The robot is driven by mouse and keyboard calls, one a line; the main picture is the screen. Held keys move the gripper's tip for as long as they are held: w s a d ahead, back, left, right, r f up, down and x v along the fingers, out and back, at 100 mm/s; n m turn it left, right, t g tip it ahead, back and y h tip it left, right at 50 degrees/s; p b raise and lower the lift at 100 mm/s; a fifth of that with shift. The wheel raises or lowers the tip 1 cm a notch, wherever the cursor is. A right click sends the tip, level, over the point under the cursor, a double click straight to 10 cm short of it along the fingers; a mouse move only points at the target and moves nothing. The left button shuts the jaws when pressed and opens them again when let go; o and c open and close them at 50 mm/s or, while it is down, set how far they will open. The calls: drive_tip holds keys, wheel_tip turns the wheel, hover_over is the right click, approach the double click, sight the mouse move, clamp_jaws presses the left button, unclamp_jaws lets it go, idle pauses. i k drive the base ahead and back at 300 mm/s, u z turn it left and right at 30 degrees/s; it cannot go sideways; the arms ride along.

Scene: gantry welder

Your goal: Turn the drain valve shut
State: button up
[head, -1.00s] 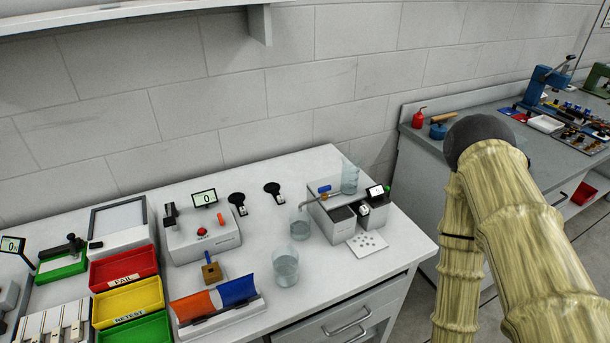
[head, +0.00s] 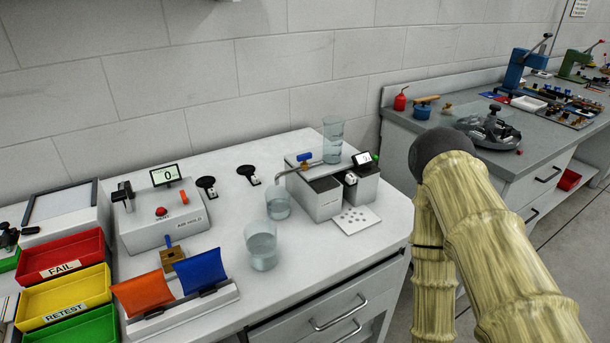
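The drain valve's small blue handle (head: 305,157) sits above a thin bent pipe (head: 287,171) on top of a grey-white unit at the right part of the white bench. I cannot tell from its angle whether the valve is open or shut. A clear cylinder (head: 333,140) with liquid stands at the pipe's right end. A clear beaker (head: 278,203) stands below the pipe's left end. My arm, with a dark rounded joint, rises at the right, apart from the valve. My gripper is not in view.
Another beaker (head: 262,247) with liquid stands nearer the bench front. A perforated white plate (head: 357,219) lies before the unit. Red (head: 62,256) and yellow trays are at the left. A grey bench (head: 427,127) with tools stands behind my arm.

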sight(308, 155)
drive_tip(key=k, duration=1.15)
drive_tip(key=u, duration=0.65)
drive_tip(key=i, duration=0.6)
drive_tip(key=z, duration=0.3)
